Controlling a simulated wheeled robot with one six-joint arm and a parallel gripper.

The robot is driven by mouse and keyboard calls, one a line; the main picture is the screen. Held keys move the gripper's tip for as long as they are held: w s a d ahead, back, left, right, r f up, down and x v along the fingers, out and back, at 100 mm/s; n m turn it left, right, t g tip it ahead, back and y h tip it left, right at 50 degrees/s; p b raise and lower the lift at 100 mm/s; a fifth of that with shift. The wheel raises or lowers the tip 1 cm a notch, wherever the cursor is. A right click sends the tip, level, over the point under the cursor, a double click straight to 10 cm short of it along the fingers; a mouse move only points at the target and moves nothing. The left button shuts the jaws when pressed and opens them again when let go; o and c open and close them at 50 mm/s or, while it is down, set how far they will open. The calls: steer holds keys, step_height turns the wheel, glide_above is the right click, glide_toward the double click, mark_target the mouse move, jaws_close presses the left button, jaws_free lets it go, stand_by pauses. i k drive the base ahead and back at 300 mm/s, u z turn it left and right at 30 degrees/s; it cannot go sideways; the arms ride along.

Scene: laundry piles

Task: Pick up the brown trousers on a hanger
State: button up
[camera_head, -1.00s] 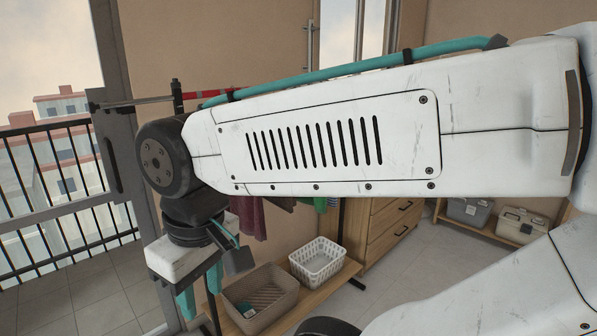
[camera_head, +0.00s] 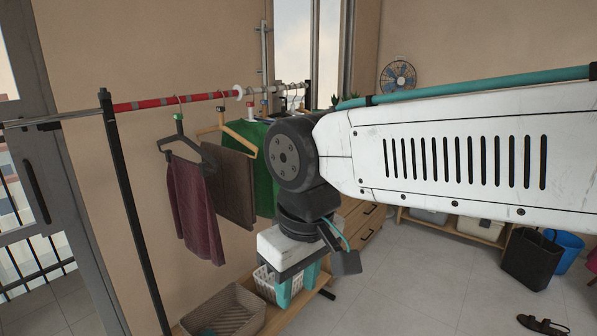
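The brown trousers (camera_head: 230,186) hang folded over a wooden hanger (camera_head: 228,130) on the red part of the rail. A maroon garment (camera_head: 194,208) on a dark hanger (camera_head: 179,142) hangs to their left and a green garment (camera_head: 246,150) to their right. My gripper (camera_head: 298,284), with teal fingers pointing down, is to the right of the trousers and lower than their hanger. My arm hides part of the clothes on the right.
The rail (camera_head: 175,101) runs from a black post (camera_head: 128,200) at left toward the window. Below are a beige basket (camera_head: 225,315) and a white basket (camera_head: 266,282) on a wooden shelf.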

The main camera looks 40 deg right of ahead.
mark_target(231, 188)
steer(key=z, duration=1.35)
steer(key=i, duration=1)
